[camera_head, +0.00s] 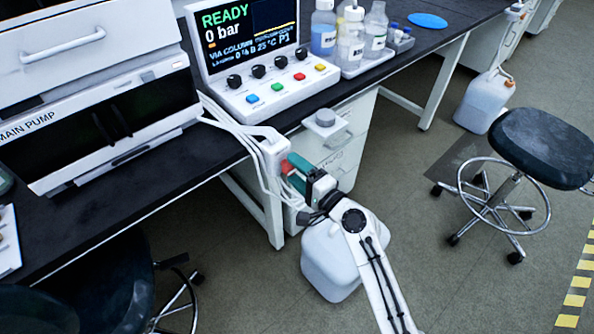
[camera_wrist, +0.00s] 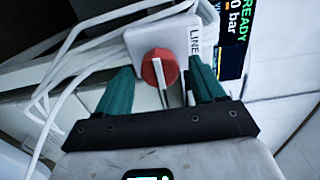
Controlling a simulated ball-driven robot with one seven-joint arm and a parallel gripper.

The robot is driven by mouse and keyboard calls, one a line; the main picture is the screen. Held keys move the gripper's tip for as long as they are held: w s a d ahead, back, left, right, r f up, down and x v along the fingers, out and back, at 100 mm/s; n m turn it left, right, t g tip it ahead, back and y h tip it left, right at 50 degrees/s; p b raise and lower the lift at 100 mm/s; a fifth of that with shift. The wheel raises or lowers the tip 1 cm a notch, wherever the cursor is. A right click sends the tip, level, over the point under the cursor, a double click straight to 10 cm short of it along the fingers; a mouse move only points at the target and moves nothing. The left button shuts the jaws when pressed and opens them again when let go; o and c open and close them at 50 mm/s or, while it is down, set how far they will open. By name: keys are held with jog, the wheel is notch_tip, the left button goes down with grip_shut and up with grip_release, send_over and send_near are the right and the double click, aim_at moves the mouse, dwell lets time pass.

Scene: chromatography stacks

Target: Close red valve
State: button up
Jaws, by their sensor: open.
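The red valve (camera_wrist: 160,69) is a round red knob with a white bar handle on a white box marked "LINE" (camera_wrist: 184,38). In the wrist view the bar runs roughly along the gripper's pointing direction. In the head view only a bit of the red valve (camera_head: 286,166) shows beside my gripper, at the bench's front edge. My gripper (camera_head: 293,172) is at the valve. In the wrist view its teal fingers (camera_wrist: 163,88) are spread, one on each side of the knob. I cannot tell whether either finger touches it.
White tubes (camera_wrist: 50,95) run from the valve box on the left. The control unit (camera_head: 262,50) reads "READY 0 bar" on the black bench (camera_head: 185,157). A white jug (camera_head: 330,262) stands below my arm. A stool (camera_head: 545,148) stands on the right, with open floor between.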

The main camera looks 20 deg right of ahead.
jog(key=v, duration=1)
jog(key=shift+s, duration=0.3)
jog(key=shift+d, duration=0.1)
jog(key=s+a+f+n+g, duration=0.3)
jog(key=s+f+n+g, duration=0.65)
jog(key=s, duration=0.25)
jog(key=s+d+n+g+h, duration=0.2)
jog(key=s+d+g+h, duration=0.1)
jog(key=s, duration=0.4)
jog(key=s+d+n+g+h, duration=0.3)
jog(key=s+d, duration=0.1)
jog(key=s, duration=0.4)
notch_tip(320, 180, up, 15)
jog(key=p, duration=1.5)
jog(key=shift+s+g, duration=0.3)
jog(key=shift+g, duration=0.05)
